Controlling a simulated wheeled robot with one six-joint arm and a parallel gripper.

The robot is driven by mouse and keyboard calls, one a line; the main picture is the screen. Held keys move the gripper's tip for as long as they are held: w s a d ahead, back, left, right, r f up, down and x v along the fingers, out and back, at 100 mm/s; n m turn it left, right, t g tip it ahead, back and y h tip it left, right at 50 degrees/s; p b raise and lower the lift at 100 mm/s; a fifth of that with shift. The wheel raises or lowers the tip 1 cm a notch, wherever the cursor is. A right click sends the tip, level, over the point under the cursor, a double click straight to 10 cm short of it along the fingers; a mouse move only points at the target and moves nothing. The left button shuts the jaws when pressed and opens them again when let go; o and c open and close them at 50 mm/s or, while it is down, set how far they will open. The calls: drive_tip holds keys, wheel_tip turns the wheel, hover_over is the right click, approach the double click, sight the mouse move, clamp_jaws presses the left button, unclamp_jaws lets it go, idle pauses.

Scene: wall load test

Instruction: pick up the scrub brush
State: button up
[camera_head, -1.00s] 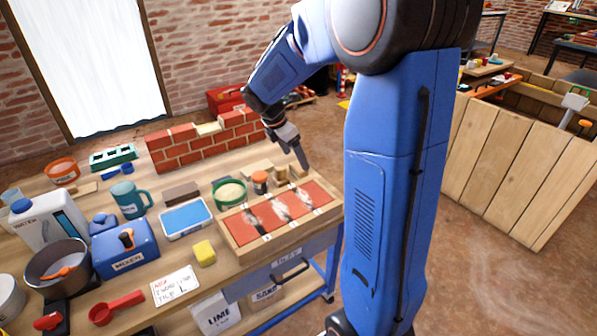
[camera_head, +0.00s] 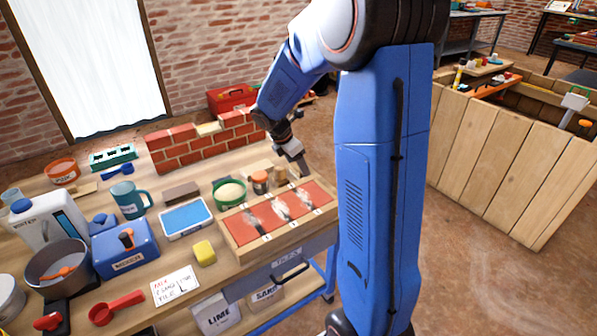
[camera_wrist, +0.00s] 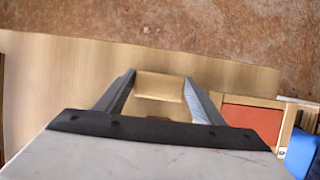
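A tan, wood-coloured block (camera_wrist: 160,86) lies on the bench between the fingers of my gripper (camera_wrist: 161,77) in the wrist view. It may be the scrub brush; no bristles show, so I cannot tell for sure. The fingers stand apart on either side of it, and contact is not clear. In the head view my gripper (camera_head: 303,172) points down at the back right of the bench, behind the red-panelled tray, and hides part of what is below it.
The red-panelled tray (camera_head: 234,250) is in front of my gripper. An orange-labelled jar (camera_head: 260,182) and a green tub (camera_head: 229,192) stand to its left. A low brick wall (camera_head: 190,147) rises behind. The bench edge is close in the wrist view.

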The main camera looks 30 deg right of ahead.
drive_tip(key=c, duration=0.7)
drive_tip(key=shift+r, duration=0.1)
wheel_tip(320, 180, up, 10)
drive_tip(key=shift+f, duration=0.1)
drive_tip(key=shift+o, duration=1.2)
